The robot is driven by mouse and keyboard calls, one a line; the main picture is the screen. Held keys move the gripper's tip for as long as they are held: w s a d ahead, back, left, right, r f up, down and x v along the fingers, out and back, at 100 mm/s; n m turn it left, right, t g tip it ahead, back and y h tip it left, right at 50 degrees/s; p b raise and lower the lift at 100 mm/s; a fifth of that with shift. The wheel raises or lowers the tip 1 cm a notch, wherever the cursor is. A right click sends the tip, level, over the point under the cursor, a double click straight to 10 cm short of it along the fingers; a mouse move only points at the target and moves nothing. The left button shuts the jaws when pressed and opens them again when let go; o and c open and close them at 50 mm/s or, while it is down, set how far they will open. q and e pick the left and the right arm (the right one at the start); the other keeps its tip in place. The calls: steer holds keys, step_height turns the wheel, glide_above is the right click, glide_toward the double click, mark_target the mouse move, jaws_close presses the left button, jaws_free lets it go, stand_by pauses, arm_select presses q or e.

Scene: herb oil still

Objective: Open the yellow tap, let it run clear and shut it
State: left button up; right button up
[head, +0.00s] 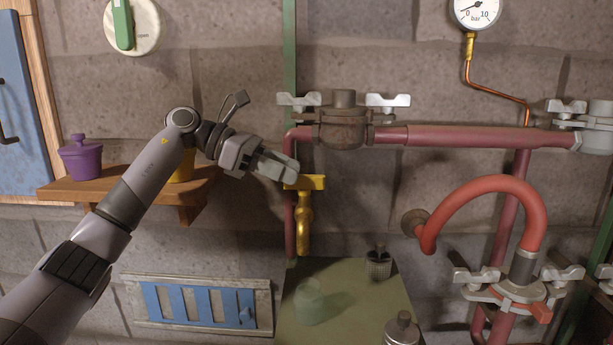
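The yellow tap (305,215) hangs from the dull red pipe at the middle of the head view. Its flat yellow handle (313,183) lies crosswise on top, and its spout points down. I see no stream under the spout. My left gripper (287,170) reaches in from the left, with its fingertips at the left end of the handle and partly in front of it. Whether the fingers touch or grip the handle, and how far apart they are, I cannot tell. A greenish see-through jar (309,303) stands below the tap. My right gripper is not in view.
The jar stands on a green table (345,325) with a dark mesh-sided container (378,266) and a metal canister (402,329). A wooden shelf (120,188) holds a purple pot (81,160) and a yellow pot (183,168). Clamped pipes (470,137) and a red hose (490,190) fill the right.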

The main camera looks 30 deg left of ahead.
mark_target(304, 175)
arm_select(q)
steer(key=shift+x, duration=2.1)
jaws_close()
